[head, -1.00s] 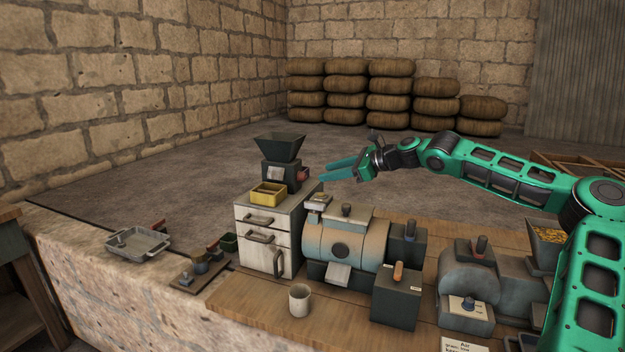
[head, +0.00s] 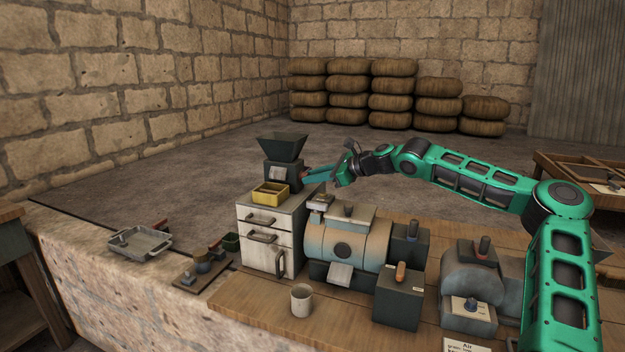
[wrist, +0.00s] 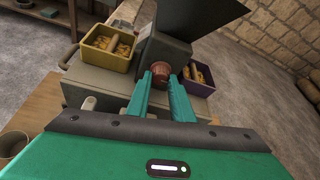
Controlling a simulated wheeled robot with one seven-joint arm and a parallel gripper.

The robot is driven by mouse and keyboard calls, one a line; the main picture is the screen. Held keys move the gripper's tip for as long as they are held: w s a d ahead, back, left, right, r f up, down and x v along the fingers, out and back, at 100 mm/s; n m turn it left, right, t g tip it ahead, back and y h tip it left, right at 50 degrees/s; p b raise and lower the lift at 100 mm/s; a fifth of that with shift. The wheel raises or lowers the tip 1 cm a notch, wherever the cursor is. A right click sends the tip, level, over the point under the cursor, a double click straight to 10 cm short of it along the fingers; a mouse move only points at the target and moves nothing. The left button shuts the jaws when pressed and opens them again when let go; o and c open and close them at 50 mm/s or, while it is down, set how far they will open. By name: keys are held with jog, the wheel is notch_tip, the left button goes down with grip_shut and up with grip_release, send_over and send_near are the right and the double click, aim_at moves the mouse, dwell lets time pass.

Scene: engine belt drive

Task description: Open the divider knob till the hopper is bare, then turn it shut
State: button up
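The dark hopper (head: 282,147) sits on a dark housing on top of a pale cabinet. Its interior cannot be made out in the head view; the wrist view shows only its outer wall (wrist: 165,50). The red-brown divider knob (wrist: 161,70) is on the housing's side facing me. My gripper (wrist: 160,84) reaches in with its two green fingers apart, tips on either side of the knob; contact cannot be told. In the head view my gripper (head: 308,174) largely hides the knob. A yellow bin (wrist: 108,47) and a purple bin (wrist: 199,80) flank the housing, both holding yellow-orange pieces.
The pale drawer cabinet (head: 265,233) stands at the bench's left end. A blue-grey drum machine (head: 348,240), a dark switch box (head: 398,298) and a cup (head: 301,300) are beside it. A metal tray (head: 140,243) lies on the left ledge.

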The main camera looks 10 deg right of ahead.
jog(key=shift+d, duration=0.1)
grip_shut()
jog(key=shift+t, duration=0.3)
jog(key=shift+s+n+t+h, duration=0.1)
jog(key=shift+n+t+h, duration=0.5)
jog(key=shift+n+t, duration=1)
jog(key=shift+n+g, duration=0.4)
jog(key=o, duration=0.8)
grip_release()
jog(key=shift+o, duration=0.2)
jog(key=shift+f, duration=0.1)
